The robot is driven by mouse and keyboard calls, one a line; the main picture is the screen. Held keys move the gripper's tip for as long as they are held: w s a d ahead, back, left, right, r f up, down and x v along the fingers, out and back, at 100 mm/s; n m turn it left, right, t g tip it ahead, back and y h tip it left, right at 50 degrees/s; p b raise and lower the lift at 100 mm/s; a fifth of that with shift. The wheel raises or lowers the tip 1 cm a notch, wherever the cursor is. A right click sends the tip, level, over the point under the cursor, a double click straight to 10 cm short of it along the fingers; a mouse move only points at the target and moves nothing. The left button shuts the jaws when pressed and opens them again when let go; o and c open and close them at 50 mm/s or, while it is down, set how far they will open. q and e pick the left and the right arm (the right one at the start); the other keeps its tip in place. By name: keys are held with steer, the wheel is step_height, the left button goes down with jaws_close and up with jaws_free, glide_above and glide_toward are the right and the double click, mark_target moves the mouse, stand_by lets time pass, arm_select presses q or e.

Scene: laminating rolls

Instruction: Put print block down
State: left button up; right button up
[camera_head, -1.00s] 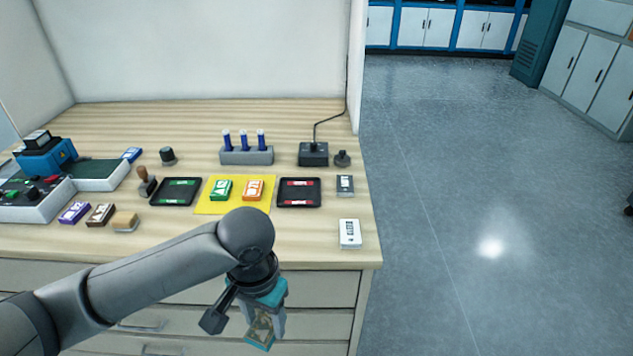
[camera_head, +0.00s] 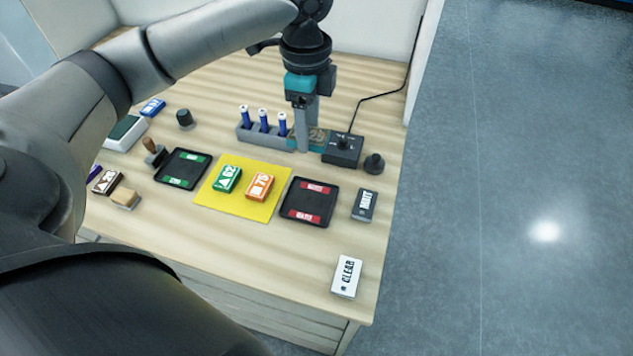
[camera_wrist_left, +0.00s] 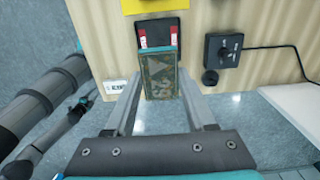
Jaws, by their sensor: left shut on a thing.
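My left gripper (camera_head: 304,140) is shut on the print block (camera_wrist_left: 161,75), a block with teal edges and a mottled green-brown face. In the head view the block (camera_head: 318,136) is partly hidden behind the fingers, in front of the blue-tube rack and the black control box. In the wrist view it sits between the two fingers, overlapping the black tray with red labels. From these views I cannot tell whether it touches the table. Part of another arm of mine shows at the left of the wrist view; its jaws are not clear.
A yellow mat (camera_head: 213,201) bears green and orange blocks. Black trays with green labels (camera_head: 172,180) and red labels (camera_head: 305,218) flank it. The rack (camera_head: 244,133), control box (camera_head: 342,158) and round knob (camera_head: 374,164) stand behind. Bare wood lies around the white CLEAR block (camera_head: 347,276).

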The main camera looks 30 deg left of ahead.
arm_select(q)
steer(key=b, duration=0.2)
glide_above(309, 202)
step_height(309, 202, down, 14)
steer(key=shift+r, duration=0.1)
steer(key=shift+d+f+b, duration=0.1)
steer(key=shift+f+b, duration=0.25)
steer(key=shift+f, duration=2.1)
steer(key=o, duration=1.3)
steer(key=shift+f, duration=0.1)
steer(key=shift+o, duration=0.2)
step_height(309, 202, up, 12)
steer(key=p, duration=0.2)
steer(key=shift+r, duration=0.2)
